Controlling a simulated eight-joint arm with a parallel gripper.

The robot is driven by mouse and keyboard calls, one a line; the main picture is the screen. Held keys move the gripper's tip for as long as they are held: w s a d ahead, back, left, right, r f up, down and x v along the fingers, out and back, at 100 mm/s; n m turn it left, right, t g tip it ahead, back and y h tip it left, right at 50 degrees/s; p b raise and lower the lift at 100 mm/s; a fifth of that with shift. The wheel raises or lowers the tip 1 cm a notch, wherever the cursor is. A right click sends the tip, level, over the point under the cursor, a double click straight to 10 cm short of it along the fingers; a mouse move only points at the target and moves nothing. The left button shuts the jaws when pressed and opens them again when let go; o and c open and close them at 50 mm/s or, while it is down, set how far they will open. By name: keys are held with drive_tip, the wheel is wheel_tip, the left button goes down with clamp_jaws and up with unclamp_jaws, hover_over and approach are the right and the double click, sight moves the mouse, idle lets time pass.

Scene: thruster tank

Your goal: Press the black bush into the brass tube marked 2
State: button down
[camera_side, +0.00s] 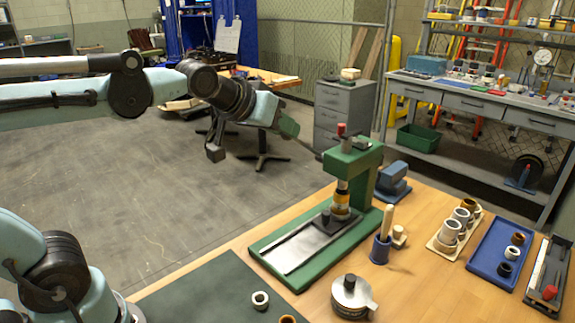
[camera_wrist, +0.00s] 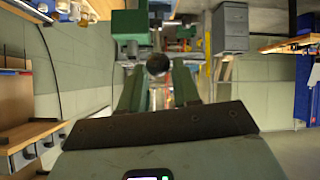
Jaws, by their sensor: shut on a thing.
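A black bush (camera_side: 504,269) lies on the blue tray (camera_side: 482,262). A rack (camera_side: 441,248) holds several upright tubes, a brass-brown one (camera_side: 468,204) at the back and grey ones in front. A brass-coloured part (camera_side: 341,197) stands under the ram of the green press (camera_side: 357,165). No number is legible on any tube.
A blue cup with a wooden-handled tool (camera_side: 381,248) stands right of the press. A round metal pot (camera_side: 350,295) is in front. A white ring (camera_side: 261,300) lies on the dark mat (camera_side: 215,295). A long holder (camera_side: 548,275) lies at the right edge.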

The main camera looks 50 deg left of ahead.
wheel_tip(320, 180, up, 11)
drive_tip(key=w+a+m+g+h, duration=0.1)
drive_tip(key=w+a+g+h, duration=0.15)
drive_tip(key=g, duration=0.75)
drive_tip(key=f, duration=0.4)
drive_tip(key=d+f, duration=0.1)
drive_tip(key=f, duration=0.6)
drive_tip(key=shift+s+d+f, duration=0.3)
drive_tip(key=shift+d+f, duration=0.1)
drive_tip(key=shift+s+f, duration=0.45)
drive_tip(key=shift+s, duration=0.15)
drive_tip(key=shift+s+f, duration=0.5)
drive_tip(key=shift+f, duration=0.2)
